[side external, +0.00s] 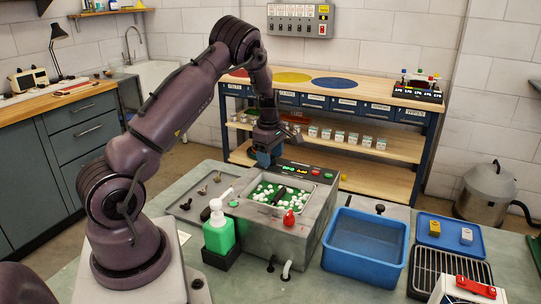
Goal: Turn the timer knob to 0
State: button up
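A grey box-shaped machine (262,235) stands on the bench, its open basin full of green and white pieces with a dark bar across them. At its back edge is a dark control panel (304,171) with a lit green and red display. My gripper (264,161) points down at the left end of this panel. Its fingertips are too small to show whether they are open or shut, or touching anything. I cannot make out a timer knob or its setting; the gripper may hide it. A red knob-like part (289,218) sits on the machine's front right rim.
A green pump bottle (218,232) stands close at the machine's front left. A blue tub (364,239) and a black rack (447,272) lie to the right. A tray with small parts (203,191) is at the left. A wooden shelf bench (335,89) stands behind.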

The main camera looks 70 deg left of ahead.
notch_tip(320, 180, up, 13)
jog(key=shift+s+d, duration=0.2)
jog(key=shift+s, duration=0.1)
dwell(0.4)
dwell(0.3)
jog(key=s+d+r+m+t, duration=0.1)
jog(key=s+d+r+m, duration=0.2)
jog(key=s+d+m, duration=0.2)
jog(key=s+d+r+m+t, duration=0.2)
jog(key=s+d+m, duration=0.3)
jog(key=d+m, duration=0.6)
jog(key=s+d+r+m+t, duration=0.2)
jog(key=s+d+r+m, duration=0.2)
jog(key=d+m, duration=0.5)
jog(key=s+d, duration=0.1)
jog(key=d, duration=0.5)
jog(key=shift+s+d+r, duration=0.3)
jog(key=shift+s+r, duration=0.05)
jog(key=shift+r, duration=0.05)
